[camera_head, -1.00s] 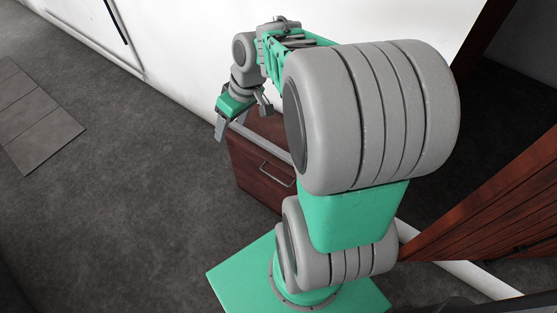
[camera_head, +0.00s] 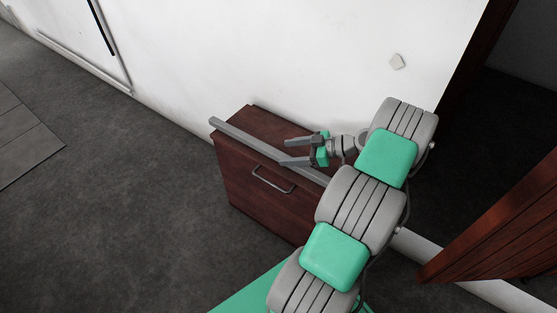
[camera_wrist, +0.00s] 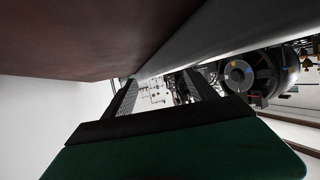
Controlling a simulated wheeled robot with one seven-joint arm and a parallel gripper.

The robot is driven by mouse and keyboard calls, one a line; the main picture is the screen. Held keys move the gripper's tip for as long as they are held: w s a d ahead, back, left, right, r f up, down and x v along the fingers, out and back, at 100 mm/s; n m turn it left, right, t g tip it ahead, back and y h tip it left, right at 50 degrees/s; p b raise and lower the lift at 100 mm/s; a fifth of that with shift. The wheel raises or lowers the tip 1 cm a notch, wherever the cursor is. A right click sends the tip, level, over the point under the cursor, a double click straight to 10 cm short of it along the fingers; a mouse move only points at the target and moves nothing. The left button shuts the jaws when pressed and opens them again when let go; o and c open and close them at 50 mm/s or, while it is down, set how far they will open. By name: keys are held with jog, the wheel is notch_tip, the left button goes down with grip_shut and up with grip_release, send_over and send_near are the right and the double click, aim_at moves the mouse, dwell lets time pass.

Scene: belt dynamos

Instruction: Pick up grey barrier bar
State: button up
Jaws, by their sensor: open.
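The grey barrier bar (camera_head: 240,136) lies along the top front edge of a dark brown cabinet (camera_head: 238,172), its left end sticking out past the cabinet. My gripper (camera_head: 283,152) is open and empty over the cabinet top, fingers pointing left. In the head view its lower finger overlaps the bar; I cannot tell if they touch. The bar's right part is hidden behind my arm. In the wrist view the bar (camera_wrist: 235,35) runs diagonally beyond my gripper's fingers (camera_wrist: 158,88), beside the brown cabinet surface (camera_wrist: 80,40).
The white wall (camera_head: 200,60) stands close behind the cabinet. A metal handle (camera_head: 272,180) sticks out from the cabinet front. A slatted brown wooden piece (camera_head: 500,235) stands at the right. The wrist view shows a dark wheel-like machine (camera_wrist: 262,75) farther off.

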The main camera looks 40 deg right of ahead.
aim_at(278, 156)
jog(key=x, duration=0.2)
jog(key=shift+w+a+f, duration=0.2)
jog(key=shift+w+a, duration=0.05)
jog(key=shift+c, duration=0.6)
jog(key=shift+s, duration=0.1)
grip_shut()
jog(key=shift+a, duration=0.1)
